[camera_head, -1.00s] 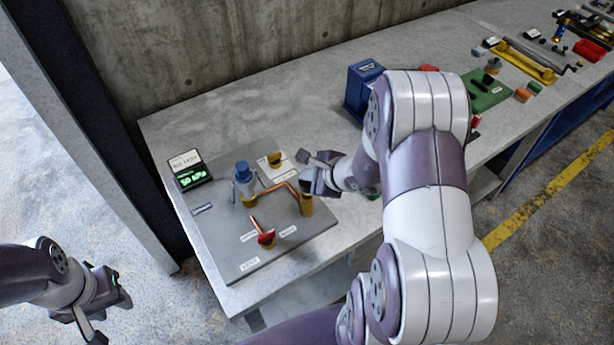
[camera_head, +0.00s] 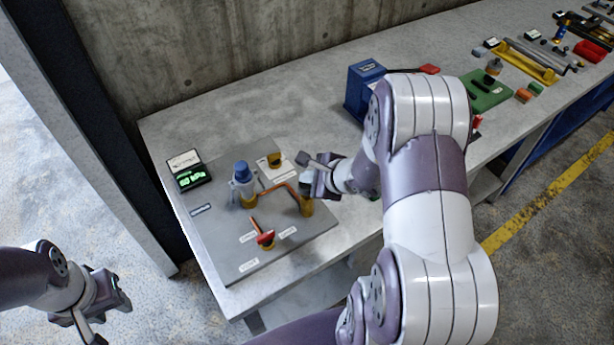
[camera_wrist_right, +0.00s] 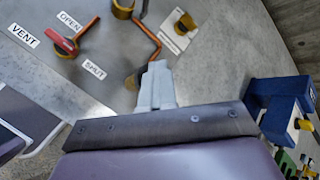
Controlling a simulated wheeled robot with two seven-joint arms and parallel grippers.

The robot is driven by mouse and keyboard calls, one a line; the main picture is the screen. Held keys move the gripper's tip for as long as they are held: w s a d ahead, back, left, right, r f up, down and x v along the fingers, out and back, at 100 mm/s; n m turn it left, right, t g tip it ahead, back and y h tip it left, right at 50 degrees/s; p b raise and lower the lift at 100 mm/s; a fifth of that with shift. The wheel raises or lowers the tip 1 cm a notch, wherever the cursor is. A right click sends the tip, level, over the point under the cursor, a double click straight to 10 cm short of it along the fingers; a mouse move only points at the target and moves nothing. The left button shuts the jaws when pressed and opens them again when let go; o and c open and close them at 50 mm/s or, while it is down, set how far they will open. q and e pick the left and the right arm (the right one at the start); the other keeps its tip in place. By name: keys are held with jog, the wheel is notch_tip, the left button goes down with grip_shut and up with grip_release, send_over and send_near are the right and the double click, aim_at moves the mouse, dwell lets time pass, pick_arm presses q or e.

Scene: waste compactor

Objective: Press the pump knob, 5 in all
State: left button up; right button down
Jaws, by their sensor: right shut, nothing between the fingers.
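A grey panel (camera_head: 215,245) on the bench carries a blue-capped clear cylinder (camera_head: 242,180), a red-handled valve (camera_head: 265,238) and a copper pipe. The pipe runs to a yellow cylinder (camera_head: 306,207) on the panel's right. My right gripper (camera_head: 308,188) is shut and empty right at the top of that yellow cylinder. In the right wrist view its fingertips (camera_wrist_right: 158,68) partly cover the cylinder. The pump knob cannot be told apart there, nor whether the fingers touch it. My left gripper (camera_head: 108,312) hangs open and empty off the bench's left side.
A small display (camera_head: 188,171) with green digits stands at the panel's upper left. A yellow knob (camera_head: 274,160) sits on a pale plate at the back. A blue box (camera_head: 362,88) stands behind my right arm. The bench between the panel and wall is clear.

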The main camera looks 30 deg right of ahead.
aim_at(309, 187)
jog(key=shift+s+f+b, duration=0.1)
jog(key=shift+f+b, duration=0.35)
jog(key=shift+f, duration=0.05)
dwell(0.6)
jog(key=shift+r+p, duration=1.55)
jog(key=shift+r, duration=0.8)
jog(key=shift+r, duration=0.1)
notch_tip(309, 187, up, 5)
jog(key=p, duration=0.3)
jog(key=shift+d, duration=0.1)
dwell(1.1)
